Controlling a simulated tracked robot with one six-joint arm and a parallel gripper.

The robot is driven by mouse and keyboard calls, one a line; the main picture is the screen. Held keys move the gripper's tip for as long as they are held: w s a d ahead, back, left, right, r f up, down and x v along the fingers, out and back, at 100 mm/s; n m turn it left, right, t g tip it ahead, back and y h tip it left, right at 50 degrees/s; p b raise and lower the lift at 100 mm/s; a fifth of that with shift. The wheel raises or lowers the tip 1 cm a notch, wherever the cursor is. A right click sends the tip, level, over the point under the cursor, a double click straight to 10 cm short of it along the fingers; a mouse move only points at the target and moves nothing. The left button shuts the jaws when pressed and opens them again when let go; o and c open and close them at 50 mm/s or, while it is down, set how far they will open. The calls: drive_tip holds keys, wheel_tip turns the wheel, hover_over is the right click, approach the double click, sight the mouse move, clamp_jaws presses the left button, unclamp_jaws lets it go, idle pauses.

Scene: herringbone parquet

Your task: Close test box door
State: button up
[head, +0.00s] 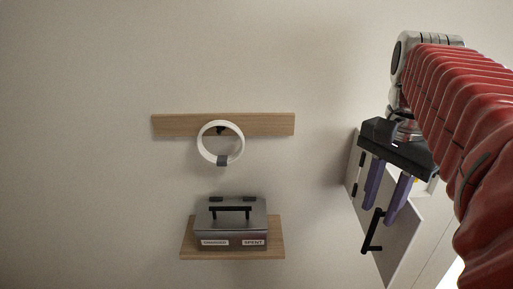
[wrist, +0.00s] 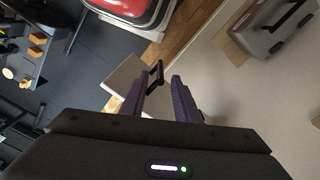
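The test box door (head: 398,238) is a pale flat panel with a black bar handle (head: 372,232) at the right of the head view. It stands swung out from the wall, with part of the box (head: 436,187) showing behind it. My gripper (head: 380,214) is open, its two purple fingers pointing down in front of the door near the handle. In the wrist view the pale door (wrist: 124,78) and handle (wrist: 157,76) appear between the fingertips. I cannot tell whether the fingers touch the handle. Most of the box interior is hidden.
A grey lidded case (head: 230,225) labelled SPENT sits on a small wooden shelf (head: 276,250). A white ring (head: 203,148) hangs from a wooden board (head: 270,124). In the wrist view, a red-and-white object (wrist: 135,12) and cluttered dark furniture (wrist: 30,50) lie beyond.

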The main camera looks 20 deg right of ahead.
drive_tip(key=shift+f, duration=2.7)
clamp_jaws()
drive_tip(key=shift+d, duration=0.2)
drive_tip(key=shift+a, duration=0.1)
